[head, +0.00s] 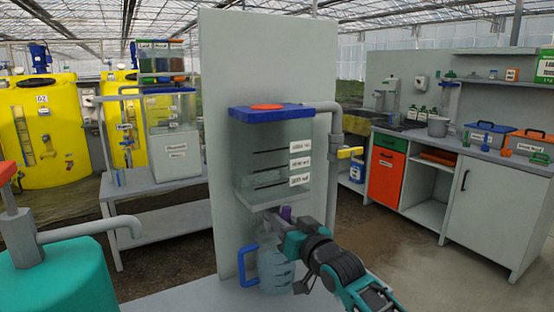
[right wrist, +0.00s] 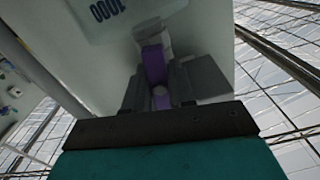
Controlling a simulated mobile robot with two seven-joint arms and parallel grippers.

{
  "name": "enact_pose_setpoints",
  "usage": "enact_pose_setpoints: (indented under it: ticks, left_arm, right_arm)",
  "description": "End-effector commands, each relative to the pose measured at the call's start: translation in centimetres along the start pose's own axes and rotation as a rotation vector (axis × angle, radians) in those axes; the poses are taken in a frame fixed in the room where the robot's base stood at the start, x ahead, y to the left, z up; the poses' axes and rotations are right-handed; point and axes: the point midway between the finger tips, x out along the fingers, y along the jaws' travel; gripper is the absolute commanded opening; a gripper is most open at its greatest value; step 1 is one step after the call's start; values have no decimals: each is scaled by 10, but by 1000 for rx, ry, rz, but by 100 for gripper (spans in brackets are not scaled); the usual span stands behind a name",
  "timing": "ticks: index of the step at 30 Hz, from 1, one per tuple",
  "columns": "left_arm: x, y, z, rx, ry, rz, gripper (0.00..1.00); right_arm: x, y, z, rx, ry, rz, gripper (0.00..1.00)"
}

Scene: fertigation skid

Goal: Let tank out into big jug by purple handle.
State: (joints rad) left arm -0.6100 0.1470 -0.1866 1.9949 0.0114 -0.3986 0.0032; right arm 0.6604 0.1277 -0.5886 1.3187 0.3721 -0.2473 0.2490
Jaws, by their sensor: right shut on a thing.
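The clear tank (head: 262,150) with a blue lid and an orange cap hangs on a grey upright panel. It has labelled level lines, and liquid shows in its lower part. The purple handle (head: 286,213) is below the tank, mostly hidden by my right gripper (head: 284,226). In the right wrist view, the fingers of the right gripper (right wrist: 160,92) are shut on the purple handle (right wrist: 153,62). The big clear jug (head: 272,268) with a blue handle stands under the tank, partly behind my right arm. I cannot tell its fill. My left gripper is out of view.
A grey pipe with a yellow valve handle (head: 350,152) runs down right of the tank. A teal container with a spout (head: 62,262) stands at the near left. A second bench with another tank (head: 172,115) is behind left. A workbench (head: 480,200) is at right.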

Motion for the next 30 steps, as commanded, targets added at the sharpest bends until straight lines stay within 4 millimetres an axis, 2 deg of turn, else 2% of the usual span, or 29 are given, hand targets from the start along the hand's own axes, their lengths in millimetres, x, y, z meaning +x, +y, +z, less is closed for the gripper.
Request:
enact_pose_setpoints:
  ticks: [5,12,16,19,25,26,30]
  left_arm:
    - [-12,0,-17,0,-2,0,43]
    - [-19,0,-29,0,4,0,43]
    - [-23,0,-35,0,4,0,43]
    - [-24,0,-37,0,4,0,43]
    - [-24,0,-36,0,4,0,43]
    - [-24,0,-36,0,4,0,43]
    - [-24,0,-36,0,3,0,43]
  right_arm:
    - [0,-1,-3,358,-3,2,0]
    - [0,-1,-2,1021,0,2,0]
    - [0,-1,-2,1341,0,2,0]
    - [0,-1,0,1468,-1,1,0]
    - [0,0,1,1488,-1,0,0]
    - [0,0,1,1488,-1,0,27]
    - [0,0,1,1484,-1,1,40]
